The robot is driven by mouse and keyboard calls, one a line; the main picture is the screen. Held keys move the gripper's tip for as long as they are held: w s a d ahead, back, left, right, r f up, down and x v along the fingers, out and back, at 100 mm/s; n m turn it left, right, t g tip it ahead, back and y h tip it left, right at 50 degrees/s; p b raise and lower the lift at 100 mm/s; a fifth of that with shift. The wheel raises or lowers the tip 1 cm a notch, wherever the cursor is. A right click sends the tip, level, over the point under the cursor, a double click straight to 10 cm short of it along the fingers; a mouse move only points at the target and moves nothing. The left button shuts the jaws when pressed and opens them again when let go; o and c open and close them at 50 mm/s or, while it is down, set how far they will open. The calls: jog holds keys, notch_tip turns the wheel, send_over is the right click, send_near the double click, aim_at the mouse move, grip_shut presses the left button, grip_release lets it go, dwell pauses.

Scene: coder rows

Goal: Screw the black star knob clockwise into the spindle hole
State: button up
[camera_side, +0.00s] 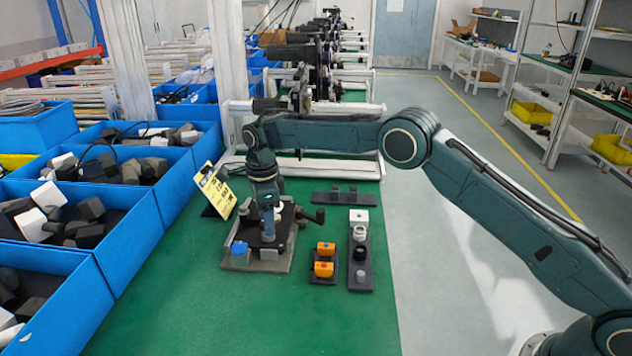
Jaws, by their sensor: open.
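My gripper (268,208) points straight down over a fixture (273,265) on the green bench. It is open. A blue-grey upright post (268,228) stands right below the fingers; I cannot tell whether they touch or surround it. A small round black part (360,254), possibly the star knob, sits in the dark strip holder (361,285) to the right, apart from my gripper. Its lobes are too small to make out. The spindle hole cannot be made out; my gripper and wrist cover part of the fixture.
The fixture has a blue part (239,249) at front left and a black handle (311,215) at right. A yellow sign (216,190) leans behind left. Blue bins (120,225) line the left. The bench front is clear.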

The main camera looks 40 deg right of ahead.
jog(key=n, duration=0.3)
jog(key=shift+n, duration=0.4)
jog(key=n, duration=0.3)
jog(key=shift+n, duration=0.3)
jog(key=n, duration=0.3)
jog(key=shift+n, duration=1.1)
jog(key=shift+n, duration=0.3)
jog(key=shift+n, duration=1)
jog(key=n, duration=0.5)
jog(key=shift+n, duration=2.5)
